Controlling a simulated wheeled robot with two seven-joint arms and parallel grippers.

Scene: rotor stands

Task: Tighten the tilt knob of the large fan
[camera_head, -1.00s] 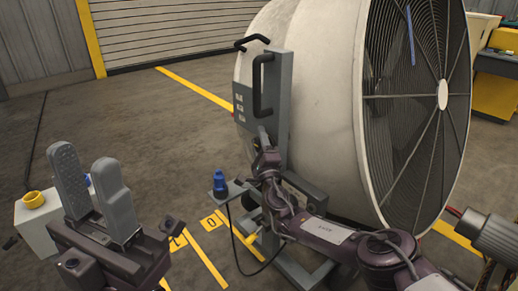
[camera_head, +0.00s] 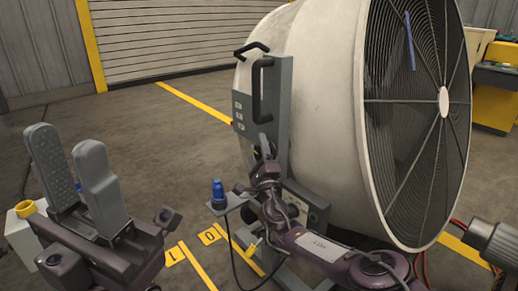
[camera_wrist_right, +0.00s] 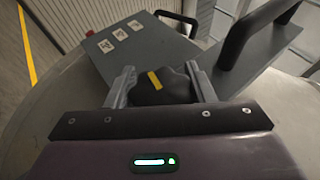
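The large fan (camera_head: 325,95) has a pale round drum and a dark grille, in a grey stand on the right of the head view. The tilt knob (camera_wrist_right: 165,88), dark with a yellow mark, sits below the grey panel in the right wrist view. My right gripper (camera_wrist_right: 161,72) has a finger on each side of the knob, which fills the gap between them. In the head view this gripper (camera_head: 264,158) is at the stand's side and the knob is mostly hidden. My left gripper (camera_head: 66,142) is open and empty at the left, away from the fan.
A black handle (camera_head: 257,90) rises from the panel (camera_head: 278,110) close to my right gripper. A blue knob (camera_head: 218,190) stands on a small bracket. A pale box with a yellow top (camera_head: 25,208) is behind my left gripper. Open floor lies between.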

